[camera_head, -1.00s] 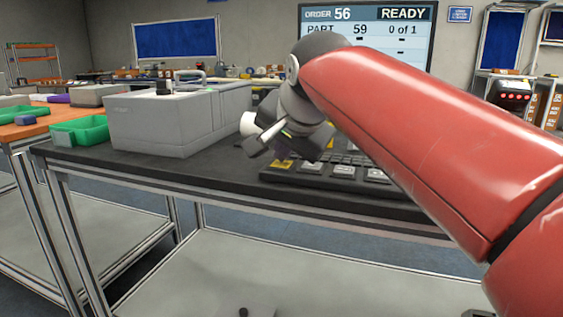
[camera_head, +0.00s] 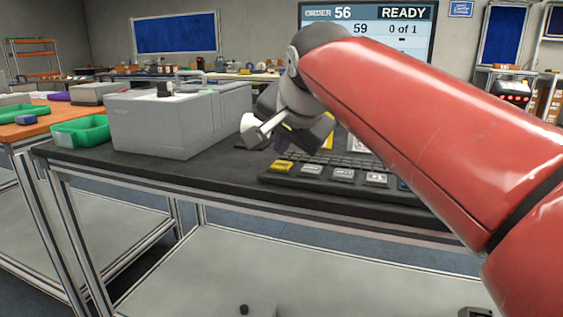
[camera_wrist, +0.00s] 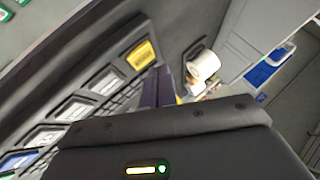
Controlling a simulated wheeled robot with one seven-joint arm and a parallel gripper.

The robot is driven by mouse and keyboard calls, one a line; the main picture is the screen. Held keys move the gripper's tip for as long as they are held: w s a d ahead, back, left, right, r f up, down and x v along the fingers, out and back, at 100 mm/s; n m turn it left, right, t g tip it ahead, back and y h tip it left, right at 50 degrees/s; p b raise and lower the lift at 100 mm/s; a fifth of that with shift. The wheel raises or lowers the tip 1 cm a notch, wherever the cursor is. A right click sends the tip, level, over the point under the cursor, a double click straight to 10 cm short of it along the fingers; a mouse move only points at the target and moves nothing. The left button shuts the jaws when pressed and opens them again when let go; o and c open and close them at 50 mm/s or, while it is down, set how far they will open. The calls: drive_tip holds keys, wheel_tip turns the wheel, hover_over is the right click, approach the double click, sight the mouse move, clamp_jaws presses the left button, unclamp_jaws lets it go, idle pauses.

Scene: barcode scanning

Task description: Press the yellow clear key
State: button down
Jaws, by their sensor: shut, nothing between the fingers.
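The yellow clear key (camera_head: 281,166) is at the near left corner of the black keyboard (camera_head: 300,182) on the dark table. In the wrist view the yellow key (camera_wrist: 141,55) is at upper centre, left of the fingertips. My gripper (camera_head: 283,143) is above and just behind that corner of the keyboard, apart from the key. In the wrist view my gripper (camera_wrist: 160,86) shows its dark purplish fingers together, with nothing held. The key is in plain sight in both views.
A large grey box-shaped machine (camera_head: 180,122) stands to the left on the dark table (camera_head: 100,165). A white round object (camera_wrist: 204,65) is behind the keyboard corner. Green bins (camera_head: 80,131) are on the orange table at left. A screen (camera_head: 368,14) reads READY.

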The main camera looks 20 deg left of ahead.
sight(283, 167)
drive_tip(key=shift+r+p, duration=2)
drive_tip(key=shift+r, duration=0.4)
drive_tip(key=shift+f, duration=0.1)
